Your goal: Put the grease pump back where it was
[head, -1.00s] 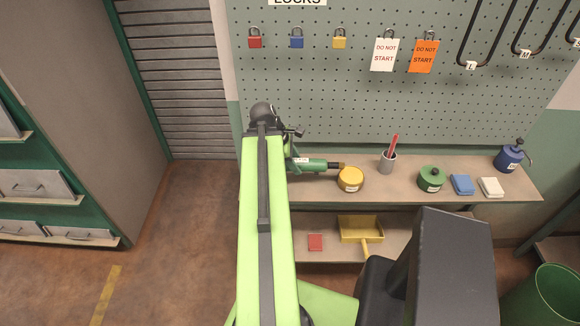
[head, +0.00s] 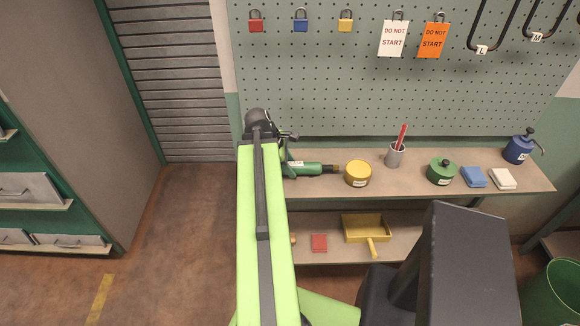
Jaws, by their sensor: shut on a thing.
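The grease pump (head: 306,169) is a green cylinder with a pale label and a dark nozzle pointing right. It lies about level in the picture, in front of the back left part of the upper shelf. My gripper (head: 284,156) is at its left end, shut on it. My green arm (head: 258,220) and dark wrist hide most of the jaws and the pump's left end. I cannot tell whether the pump touches the shelf. Its nozzle ends just left of a yellow tin (head: 358,173).
The upper shelf (head: 420,190) also holds a grey cup (head: 395,156) with a red tool, a green tin (head: 441,172), blue (head: 473,177) and white (head: 502,179) pads and a blue pump can (head: 518,149). A yellow dustpan (head: 366,229) sits below. A pegboard (head: 350,80) rises behind.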

